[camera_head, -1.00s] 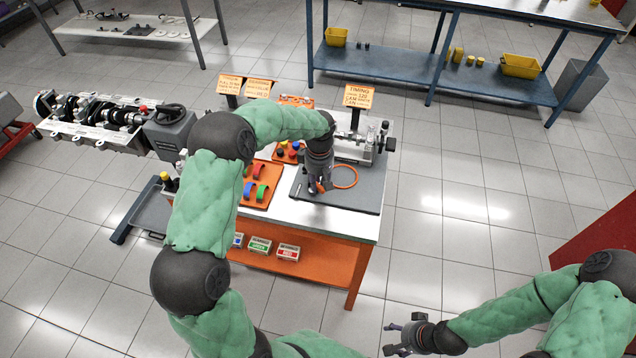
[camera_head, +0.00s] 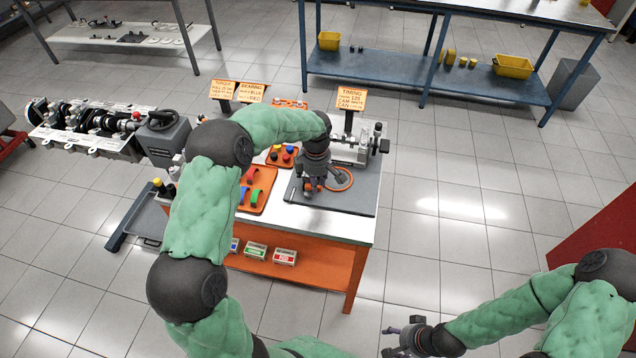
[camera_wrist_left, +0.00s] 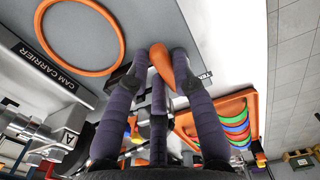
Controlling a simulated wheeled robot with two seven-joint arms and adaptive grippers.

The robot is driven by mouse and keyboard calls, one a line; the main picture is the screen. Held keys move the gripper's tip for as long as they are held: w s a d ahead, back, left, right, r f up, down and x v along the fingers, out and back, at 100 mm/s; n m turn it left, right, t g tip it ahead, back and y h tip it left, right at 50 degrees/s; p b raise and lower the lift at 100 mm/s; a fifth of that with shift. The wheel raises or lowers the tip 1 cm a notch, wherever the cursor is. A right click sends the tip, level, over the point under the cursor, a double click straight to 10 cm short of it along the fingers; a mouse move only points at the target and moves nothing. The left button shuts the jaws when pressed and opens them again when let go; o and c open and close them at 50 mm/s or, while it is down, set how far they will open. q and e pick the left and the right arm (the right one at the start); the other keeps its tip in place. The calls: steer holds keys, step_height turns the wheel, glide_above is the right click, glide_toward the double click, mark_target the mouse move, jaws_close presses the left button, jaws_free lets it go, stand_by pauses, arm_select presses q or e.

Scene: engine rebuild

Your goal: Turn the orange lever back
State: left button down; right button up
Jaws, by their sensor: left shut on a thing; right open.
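The orange lever (camera_wrist_left: 159,64) shows between the fingers of my left gripper (camera_wrist_left: 163,58) in the left wrist view. That gripper is shut on it. In the head view my left gripper (camera_head: 312,187) points down over the grey mat (camera_head: 350,199) on the bench and mostly hides the lever. My right gripper (camera_head: 392,340) is open and empty at the lower right, away from the bench.
An orange tray (camera_head: 260,195) with coloured curved parts lies left of the mat. A metal fixture with a shaft (camera_head: 352,148) stands behind it, near the "TIMING" sign (camera_head: 352,99). An engine block (camera_head: 80,130) is at the left. The floor right of the bench is clear.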

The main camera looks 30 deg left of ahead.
arm_select(q)
steer(key=shift+a+r, duration=0.25)
steer(key=shift+a, duration=0.3)
steer(key=c, duration=1.3)
jaws_free()
steer(key=shift+r, duration=0.15)
steer(key=shift+w+r, duration=0.15)
steer(key=shift+r, duration=0.15)
steer(key=r, duration=0.5)
steer(key=shift+s+r, duration=0.25)
steer(key=shift+s, duration=0.1)
steer(key=shift+w+d+r, duration=0.25)
steer(key=shift+d+r, duration=0.15)
steer(key=shift+r, duration=0.05)
steer(key=shift+s+d+r, duration=0.1)
steer(key=shift+r, duration=0.1)
